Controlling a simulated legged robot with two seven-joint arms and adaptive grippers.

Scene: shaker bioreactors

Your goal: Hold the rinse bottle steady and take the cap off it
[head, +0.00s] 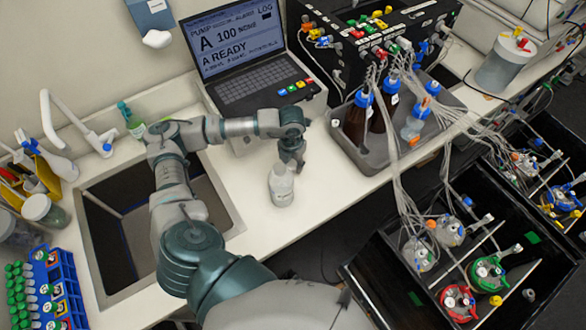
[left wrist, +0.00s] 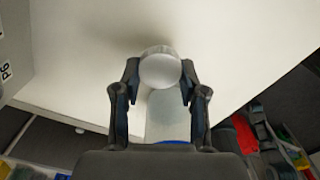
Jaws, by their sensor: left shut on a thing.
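The rinse bottle (head: 281,188), small, whitish and translucent, looks upright on the white counter in front of the laptop. My left gripper (head: 291,158) comes in above it, fingers pointing down at its top. In the left wrist view my left gripper (left wrist: 160,80) is shut on a round, pale grey-white part (left wrist: 160,71), with one finger on each side. I cannot tell whether this is the cap or the upper body of the bottle. A pale translucent shape shows below it, partly hidden by the gripper. My right gripper is not in view.
A laptop (head: 248,62) stands behind the bottle. A grey tray (head: 378,158) with brown bottles stands to the right, tubes running above it. A sink (head: 120,215) is at the left, under my arm. Counter around the bottle is clear; its front edge is near.

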